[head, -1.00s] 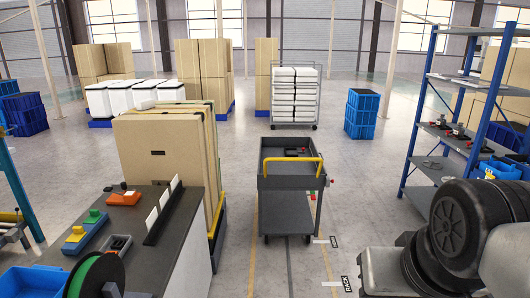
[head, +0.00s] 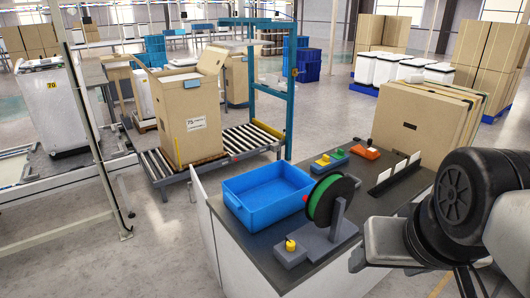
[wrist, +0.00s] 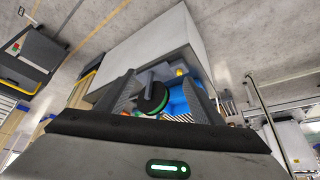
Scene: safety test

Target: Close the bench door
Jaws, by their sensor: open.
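The bench (head: 290,262) has a dark top and white sides and stands at the lower middle of the head view. A thin white panel (head: 207,238), apparently the bench door, stands out at its left end, seen nearly edge-on and apart from the body. How far it is open is hard to tell. In the wrist view the bench's pale side (wrist: 155,45) shows, but I cannot make out the door there. My gripper (wrist: 160,75) is open and empty, its two fingers apart, with the bench beyond them. My arm is to the right of the bench in the head view.
On the bench are a blue bin (head: 268,196), a green spool (head: 324,201) and small coloured parts. A roller conveyor (head: 235,143) with an open carton (head: 189,112) lies behind. Tall flat cartons (head: 415,122) stand behind the bench's right end.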

